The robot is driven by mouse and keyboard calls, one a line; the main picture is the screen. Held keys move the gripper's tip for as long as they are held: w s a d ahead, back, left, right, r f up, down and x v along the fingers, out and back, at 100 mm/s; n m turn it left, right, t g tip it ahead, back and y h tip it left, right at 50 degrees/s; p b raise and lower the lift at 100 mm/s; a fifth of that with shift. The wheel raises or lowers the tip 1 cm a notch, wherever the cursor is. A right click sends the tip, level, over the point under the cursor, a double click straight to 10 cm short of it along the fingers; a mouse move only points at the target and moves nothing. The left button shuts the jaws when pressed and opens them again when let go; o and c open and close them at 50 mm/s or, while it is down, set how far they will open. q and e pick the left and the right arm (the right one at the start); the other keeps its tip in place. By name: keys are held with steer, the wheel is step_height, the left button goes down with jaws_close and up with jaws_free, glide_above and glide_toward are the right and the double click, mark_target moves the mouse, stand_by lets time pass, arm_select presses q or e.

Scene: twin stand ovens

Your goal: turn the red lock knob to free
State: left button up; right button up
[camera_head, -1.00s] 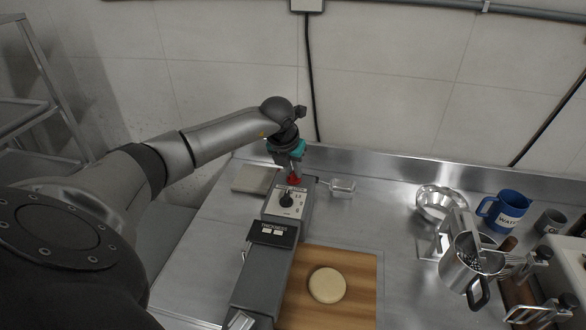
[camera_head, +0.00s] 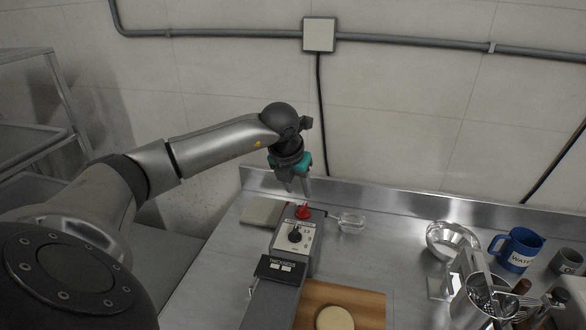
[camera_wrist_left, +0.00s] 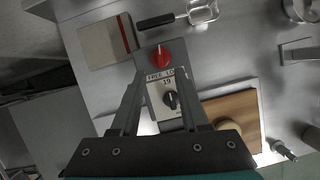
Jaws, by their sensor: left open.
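The red lock knob (camera_head: 303,212) sits at the far end of the grey control housing (camera_head: 264,298), beyond a black dial (camera_head: 295,235). In the left wrist view the red knob (camera_wrist_left: 160,57) has a thin pale mark running roughly up the picture. A label with FREE on its left and a partly hidden word on its right lies just below it. I cannot tell which side the knob is set to. My left gripper (camera_head: 298,188) is open and empty, above the knob and apart from it. In the left wrist view its fingers (camera_wrist_left: 160,76) stand either side of the label.
A wooden board (camera_head: 366,306) with a pale dough disc (camera_head: 335,319) lies right of the housing. A metal bowl (camera_head: 452,241) and blue jug (camera_head: 516,249) stand right.

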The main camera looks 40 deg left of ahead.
arm_select(q)
steer(key=v, duration=0.7)
steer(key=shift+d, duration=0.1)
stand_by(0.4)
